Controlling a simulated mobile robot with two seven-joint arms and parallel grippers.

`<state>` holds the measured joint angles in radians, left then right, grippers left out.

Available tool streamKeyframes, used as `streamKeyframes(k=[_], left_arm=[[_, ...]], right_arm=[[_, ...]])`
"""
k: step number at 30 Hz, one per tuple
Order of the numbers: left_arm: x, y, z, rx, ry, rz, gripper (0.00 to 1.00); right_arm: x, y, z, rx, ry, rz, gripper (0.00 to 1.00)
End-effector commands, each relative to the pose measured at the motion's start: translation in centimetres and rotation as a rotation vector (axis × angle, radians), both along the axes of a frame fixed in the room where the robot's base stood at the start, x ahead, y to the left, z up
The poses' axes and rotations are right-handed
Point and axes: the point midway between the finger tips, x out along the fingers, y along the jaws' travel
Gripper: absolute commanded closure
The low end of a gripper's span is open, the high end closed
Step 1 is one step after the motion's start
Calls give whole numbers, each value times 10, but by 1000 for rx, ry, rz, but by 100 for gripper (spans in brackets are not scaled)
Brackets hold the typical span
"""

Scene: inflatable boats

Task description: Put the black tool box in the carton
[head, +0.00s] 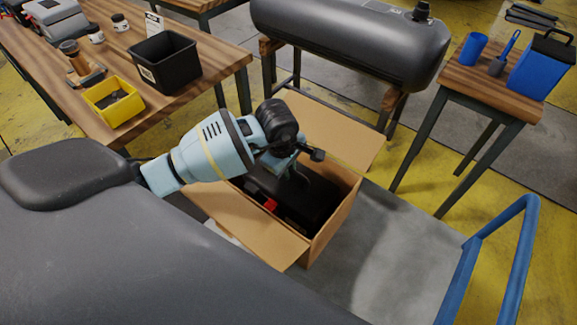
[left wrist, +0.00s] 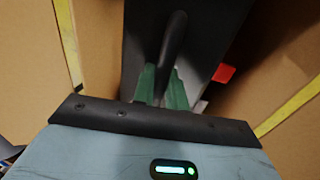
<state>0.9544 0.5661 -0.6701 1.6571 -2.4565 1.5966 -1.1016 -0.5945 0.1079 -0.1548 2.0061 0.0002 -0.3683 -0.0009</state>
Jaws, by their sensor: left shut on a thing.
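The carton (head: 338,222) stands open on a grey cart surface, its flaps folded outward. The black tool box (head: 318,205) is inside the carton, below the rim, with a red part showing at its side. My left gripper (head: 298,172) reaches down into the carton, shut on the tool box's handle. In the left wrist view the green fingertips (left wrist: 162,88) close around the black handle, and the tool box (left wrist: 208,45) lies between the carton walls (left wrist: 275,90). The box's underside is hidden, so I cannot tell if it touches the carton floor. My right gripper is not in view.
A wooden table (head: 70,65) at the left holds a black bin (head: 165,65) and a yellow bin (head: 113,103). A grey inflatable tube (head: 345,40) rests on a stand behind the carton. A small table (head: 480,85) holds blue items. A blue rail (head: 500,245) stands at the right.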

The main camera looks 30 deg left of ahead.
Motion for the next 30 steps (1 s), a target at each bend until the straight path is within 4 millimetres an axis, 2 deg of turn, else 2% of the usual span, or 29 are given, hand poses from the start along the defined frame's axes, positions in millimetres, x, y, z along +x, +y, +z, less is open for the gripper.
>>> streamKeyframes(k=[2,3,8,16,20,23,30], left_arm=[[1,0,1,0,-2,0,100],[0,0,0,0,0,0,84],[0,0,0,0,0,0,64],[0,0,1,-1,0,0,64],[0,-1,10,-2,-3,0,64],[0,0,24,-1,-6,-1,64],[-9,2,72,2,-5,-2,64]], right_arm=[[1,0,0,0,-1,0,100],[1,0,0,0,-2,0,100],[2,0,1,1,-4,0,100],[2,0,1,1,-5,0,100],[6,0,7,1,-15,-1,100],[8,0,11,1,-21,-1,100],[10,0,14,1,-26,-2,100]])
